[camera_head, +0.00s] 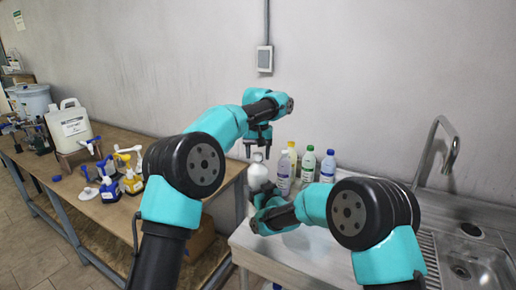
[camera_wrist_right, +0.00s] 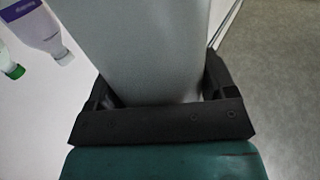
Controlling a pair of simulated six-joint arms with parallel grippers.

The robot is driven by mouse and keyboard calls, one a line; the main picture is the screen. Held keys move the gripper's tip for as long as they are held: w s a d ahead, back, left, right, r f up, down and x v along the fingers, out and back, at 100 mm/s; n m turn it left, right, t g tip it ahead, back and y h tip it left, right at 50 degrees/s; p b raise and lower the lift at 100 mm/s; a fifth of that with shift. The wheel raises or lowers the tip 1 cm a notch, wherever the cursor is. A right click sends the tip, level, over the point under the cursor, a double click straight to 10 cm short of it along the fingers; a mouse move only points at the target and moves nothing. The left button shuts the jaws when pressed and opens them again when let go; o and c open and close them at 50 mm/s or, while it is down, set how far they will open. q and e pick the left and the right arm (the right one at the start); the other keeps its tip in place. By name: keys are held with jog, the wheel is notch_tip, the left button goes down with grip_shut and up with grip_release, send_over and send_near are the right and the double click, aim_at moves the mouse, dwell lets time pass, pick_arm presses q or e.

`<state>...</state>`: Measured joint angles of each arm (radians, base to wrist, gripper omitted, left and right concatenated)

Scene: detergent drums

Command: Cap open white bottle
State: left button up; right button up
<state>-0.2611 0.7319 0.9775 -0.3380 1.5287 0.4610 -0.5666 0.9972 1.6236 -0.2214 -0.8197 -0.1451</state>
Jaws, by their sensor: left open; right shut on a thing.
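The white bottle (camera_head: 258,173) stands upright near the left end of the sink counter; its pale body fills the middle of the right wrist view (camera_wrist_right: 150,45). My right gripper (camera_head: 257,197) is shut on its body, with one black finger on each side in the wrist view (camera_wrist_right: 160,92). My left gripper (camera_head: 258,150) is open, pointing down just above the bottle's top. The top is small and partly close to the fingers, so I cannot tell whether a cap is on it. The bottle's lower part is hidden by my right gripper.
Several capped bottles, including a green-capped one (camera_head: 308,165) and a blue-capped one (camera_head: 328,167), stand right behind the white bottle. The sink faucet (camera_head: 440,150) is at the right. The wooden table (camera_head: 120,225) holds a jug (camera_head: 70,125) and several pump bottles.

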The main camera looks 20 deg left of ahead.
pick_arm(q)
jog(key=shift+c, duration=0.3)
jog(key=c, duration=0.9)
jog(key=shift+m, duration=1)
jog(key=o, duration=1.1)
jog(key=shift+r, duration=0.1)
jog(key=shift+r, duration=3.65)
pick_arm(e)
jog(key=o, duration=1.7)
